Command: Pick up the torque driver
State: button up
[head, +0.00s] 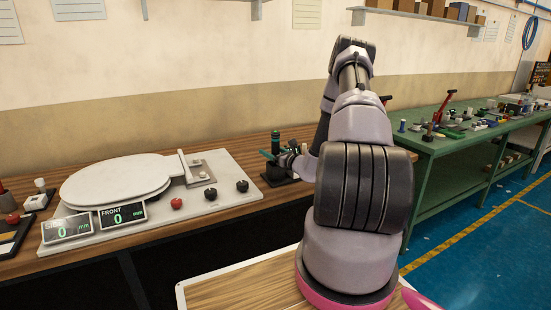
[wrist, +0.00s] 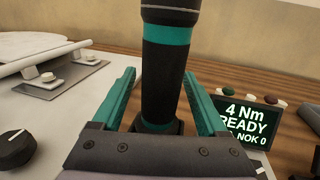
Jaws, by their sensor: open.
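The torque driver (wrist: 166,75) is a black upright cylinder with teal bands, seen in the wrist view. It also shows in the head view (head: 275,141) on the wooden bench, left of my arm. My gripper (wrist: 162,100) is open, with one teal finger on each side of the driver's body. A gap shows between the driver and each finger. The driver stands upright in a dark base, mostly hidden behind my gripper's body. In the head view my gripper (head: 274,156) is at the driver, partly hidden by my wrist.
A small display (wrist: 245,122) reading "4 Nm READY" stands right of the driver. The white gauge plate (head: 225,172) with a toilet seat (head: 115,180), knobs and two readouts lies to the left. A green bench (head: 440,155) with many small items stands at the right.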

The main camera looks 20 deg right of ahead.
jog(key=shift+w, duration=0.1)
grip_shut()
jog(key=shift+r, duration=0.1)
notch_tip(320, 180, up, 10)
dwell(0.8)
jog(key=c, duration=0.8)
grip_release()
jog(key=shift+a, duration=0.1)
grip_shut()
